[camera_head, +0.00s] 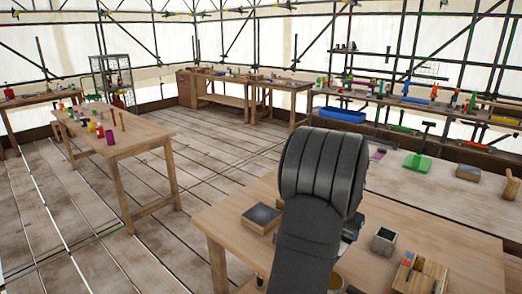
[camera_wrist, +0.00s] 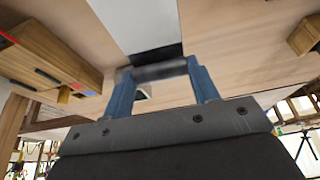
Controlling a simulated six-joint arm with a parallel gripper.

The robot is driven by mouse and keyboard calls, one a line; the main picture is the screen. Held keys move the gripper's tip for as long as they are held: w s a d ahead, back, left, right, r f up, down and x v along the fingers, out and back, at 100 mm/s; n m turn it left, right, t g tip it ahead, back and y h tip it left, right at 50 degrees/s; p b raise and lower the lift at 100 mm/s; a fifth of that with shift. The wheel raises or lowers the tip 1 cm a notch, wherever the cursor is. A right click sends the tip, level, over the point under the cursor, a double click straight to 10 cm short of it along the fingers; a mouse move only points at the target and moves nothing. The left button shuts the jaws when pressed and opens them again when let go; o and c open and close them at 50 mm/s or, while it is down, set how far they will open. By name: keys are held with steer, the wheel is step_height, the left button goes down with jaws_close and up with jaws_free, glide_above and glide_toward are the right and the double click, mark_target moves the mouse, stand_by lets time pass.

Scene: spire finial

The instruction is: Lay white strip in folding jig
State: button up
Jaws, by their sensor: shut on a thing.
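In the wrist view my gripper (camera_wrist: 158,70) has its two blue fingers set apart, with a dark grey bar-like piece (camera_wrist: 160,72) held between their tips. I cannot tell what this piece is. Just beyond it a flat white piece (camera_wrist: 135,20) with a black end lies against the light wood of the table; it may be the white strip, but this is unclear. A small pale thing shows between the fingers below the bar. In the head view my own arm hides the gripper and what it holds. I cannot make out the folding jig for certain.
On the near table (camera_head: 460,245) stand a wooden tray with a dark top (camera_head: 262,217), a grey open box (camera_head: 384,240) and a wooden organizer with coloured pieces (camera_head: 420,274). A wooden block (camera_wrist: 45,55) is left in the wrist view. Another table with colourful items (camera_head: 120,140) stands left.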

steer(key=w+a+f+n, duration=0.1)
steer(key=w+a, duration=0.4)
steer(key=a, duration=0.8)
steer(key=w+a+f+n+y, duration=0.1)
steer(key=w+a, duration=0.4)
steer(key=a, duration=0.8)
steer(key=w+a+f+n+t, duration=0.1)
steer(key=w+a+f, duration=0.4)
steer(key=a, duration=0.9)
steer(key=shift+a+n, duration=0.1)
steer(key=shift+n, duration=0.7)
steer(key=s+a+f+n, duration=0.1)
steer(key=s+a+f, duration=0.15)
steer(key=a, duration=0.65)
steer(key=s+d+f+n+y, duration=0.1)
steer(key=s+d+f, duration=0.1)
steer(key=s+f, duration=0.1)
steer(key=s+d+f+n+y, duration=0.1)
steer(key=s+d+f+n, duration=0.1)
steer(key=s+d, duration=1.1)
steer(key=shift+s+d+f+n+t, duration=0.3)
steer(key=shift+d+f, duration=0.3)
steer(key=shift+f, duration=0.2)
